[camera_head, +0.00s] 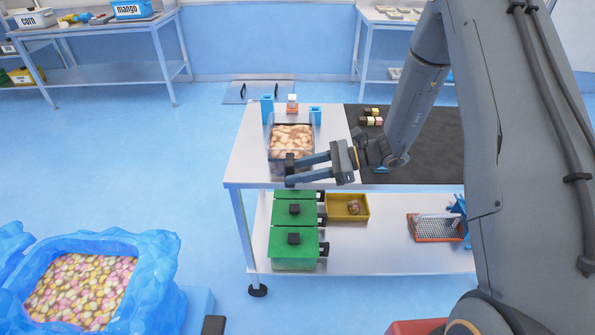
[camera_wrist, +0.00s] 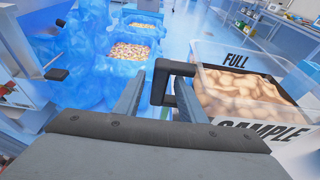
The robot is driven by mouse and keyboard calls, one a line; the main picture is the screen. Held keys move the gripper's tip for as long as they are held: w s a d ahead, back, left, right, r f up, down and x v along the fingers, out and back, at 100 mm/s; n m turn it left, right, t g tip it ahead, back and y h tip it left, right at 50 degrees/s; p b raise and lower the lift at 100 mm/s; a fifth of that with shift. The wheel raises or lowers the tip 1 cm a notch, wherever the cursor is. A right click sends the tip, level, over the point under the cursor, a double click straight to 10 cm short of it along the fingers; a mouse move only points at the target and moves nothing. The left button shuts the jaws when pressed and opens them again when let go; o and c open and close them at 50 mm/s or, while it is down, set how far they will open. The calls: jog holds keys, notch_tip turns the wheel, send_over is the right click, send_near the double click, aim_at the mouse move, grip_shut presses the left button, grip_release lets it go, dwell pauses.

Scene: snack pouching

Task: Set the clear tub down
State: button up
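The clear tub (camera_head: 269,152) is upright at the left part of the steel table and appears to rest on its top. It holds pale brown, rounded pieces. In the wrist view the tub (camera_wrist: 290,55) shows the words FULL and SAMPLE on its wall. Its black handle (camera_wrist: 159,84) sticks out toward me. My gripper (camera_head: 302,169) is at the handle, with its fingers apart. In the wrist view the fingers (camera_wrist: 160,95) are on either side of the handle's bar, with a visible gap on the left. The tub's underside is hidden.
A dark mat (camera_head: 430,150) covers the table's right. Green boxes (camera_head: 293,244) and a yellow tray (camera_head: 347,207) are on the lower shelf. A blue-lined bin (camera_head: 150,270) stands left.

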jog(key=b+v, duration=0.4)
jog(key=v, duration=0.8)
jog(key=s+f+n+g+h, duration=0.1)
jog(key=s+n+g+h, duration=0.3)
jog(key=s+n+h, duration=0.55)
jog(key=s+d+r+n+t+h, duration=0.1)
jog(key=s+d+n+t+h, duration=0.3)
jog(key=n, duration=0.5)
jog(key=s+d+h, duration=0.1)
jog(key=s+d, duration=0.1)
jog(key=s, duration=0.1)
jog(key=shift+s+d+r, duration=0.3)
jog(key=shift+s, duration=0.1)
jog(key=shift+c, duration=0.7)
jog(key=shift+a, duration=0.1)
